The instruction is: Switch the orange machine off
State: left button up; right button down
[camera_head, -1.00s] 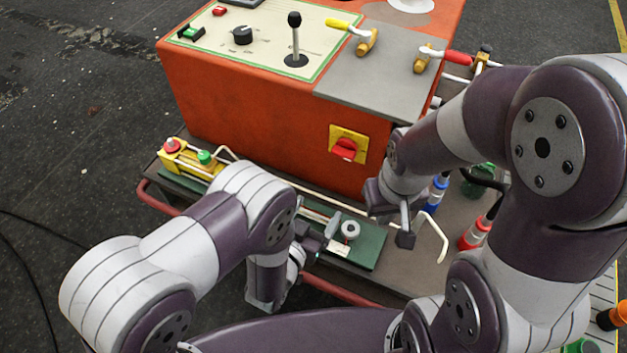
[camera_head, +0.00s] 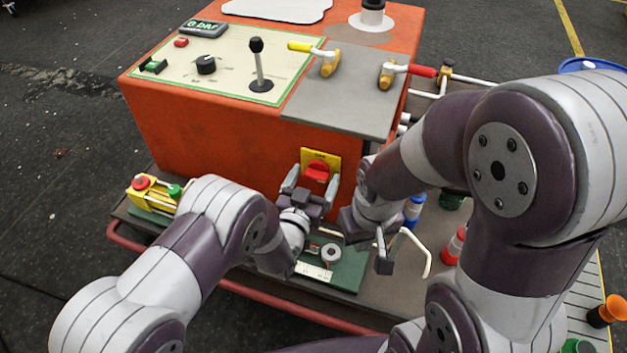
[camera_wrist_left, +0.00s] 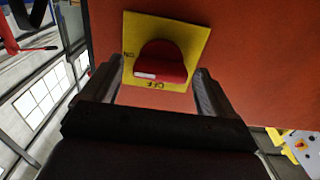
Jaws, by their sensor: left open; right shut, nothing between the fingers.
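The orange machine (camera_head: 215,130) stands on a cart. On its front, low at the right, is a red rotary switch (camera_head: 317,171) on a yellow plate (camera_head: 321,156). In the left wrist view the red knob (camera_wrist_left: 161,62) sits on the yellow plate (camera_wrist_left: 190,35), with the marks ON and OFF at its edges and a white mark on the knob. My left gripper (camera_head: 312,182) is open, its fingers on either side of the switch; I cannot tell whether they touch it. My right gripper (camera_head: 382,255) is shut and empty, right of the switch above the cart.
The machine's top has a black lever (camera_head: 257,65), a black dial (camera_head: 206,64), a display reading 0 bar (camera_head: 204,28), and yellow (camera_head: 301,47) and red (camera_head: 422,71) handled valves. A yellow button box (camera_head: 152,194) stands left on the cart. Blue and red bottles (camera_head: 453,246) stand at right.

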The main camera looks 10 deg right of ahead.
pick_arm(q)
jog(key=c, duration=1.1)
jog(key=shift+o, duration=0.2)
jog(key=shift+n, duration=0.4)
jog(key=n, duration=0.3)
jog(key=shift+a+n, duration=0.1)
jog(key=shift+n, duration=0.3)
jog(key=n, duration=0.4)
jog(key=shift+w+f+n, duration=0.1)
jog(key=shift+n, duration=0.2)
jog(key=n, duration=0.4)
jog(key=shift+a+f, duration=0.1)
jog(key=n, duration=0.4)
jog(key=shift+b, duration=0.35)
jog(key=shift+n, duration=0.5)
